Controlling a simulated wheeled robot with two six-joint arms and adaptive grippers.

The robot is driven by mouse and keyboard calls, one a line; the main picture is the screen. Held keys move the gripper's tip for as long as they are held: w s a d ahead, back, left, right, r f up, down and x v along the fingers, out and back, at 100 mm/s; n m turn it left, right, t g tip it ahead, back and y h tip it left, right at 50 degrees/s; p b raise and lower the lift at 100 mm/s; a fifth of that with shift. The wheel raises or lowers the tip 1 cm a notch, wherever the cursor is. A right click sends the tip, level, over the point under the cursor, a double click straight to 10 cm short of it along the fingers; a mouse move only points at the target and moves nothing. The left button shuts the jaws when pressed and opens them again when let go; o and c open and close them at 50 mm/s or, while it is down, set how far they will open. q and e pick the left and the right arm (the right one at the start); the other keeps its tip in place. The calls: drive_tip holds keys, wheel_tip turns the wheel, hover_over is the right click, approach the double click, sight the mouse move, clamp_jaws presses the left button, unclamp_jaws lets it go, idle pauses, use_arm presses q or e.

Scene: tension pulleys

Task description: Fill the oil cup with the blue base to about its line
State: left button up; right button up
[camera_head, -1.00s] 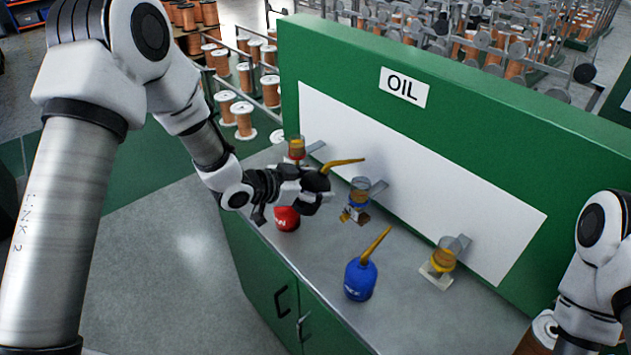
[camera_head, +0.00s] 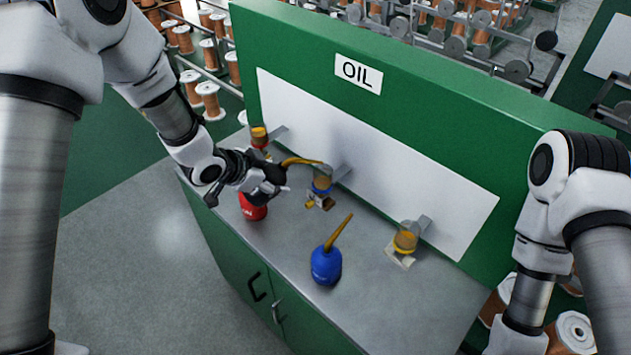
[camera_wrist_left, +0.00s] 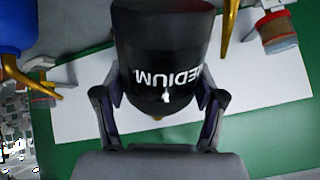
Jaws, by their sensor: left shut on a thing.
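My left gripper (camera_head: 272,186) is shut on a black oil can (camera_wrist_left: 165,50) with the word MEDIUM on it, upside down in the left wrist view. The can's curved gold spout (camera_head: 300,161) reaches right, its tip at the top of the blue-based oil cup (camera_head: 322,184) in the head view. This clear cup sits on a bracket at the white panel and looks amber inside; its exact level and line are too small to read. I cannot tell whether oil is flowing. My right gripper is out of view.
A red can (camera_head: 253,207) stands below my left gripper. A blue can (camera_head: 326,264) with a gold spout stands on the grey counter (camera_head: 400,310). A red-based cup (camera_head: 259,137) is at left, a yellow-based cup (camera_head: 405,238) at right. The green OIL wall (camera_head: 430,110) rises behind.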

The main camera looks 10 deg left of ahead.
sight(274, 166)
use_arm(q)
drive_tip(key=shift+w+d, duration=0.1)
drive_tip(key=shift+r+g+y+p, duration=0.4)
drive_tip(key=shift+r+y+p, duration=0.25)
drive_tip(key=shift+p, duration=0.95)
drive_tip(key=shift+f, duration=0.15)
idle(0.5)
drive_tip(key=shift+d+r+g+y+p, duration=0.15)
drive_tip(key=shift+r+g+y+p, duration=0.3)
drive_tip(key=shift+p, duration=1.05)
drive_tip(key=shift+r, duration=0.2)
drive_tip(key=shift+r+m+y+p, duration=0.3)
drive_tip(key=shift+r+p, duration=0.1)
drive_tip(key=shift+p, duration=0.65)
drive_tip(key=shift+d, duration=0.1)
idle(0.7)
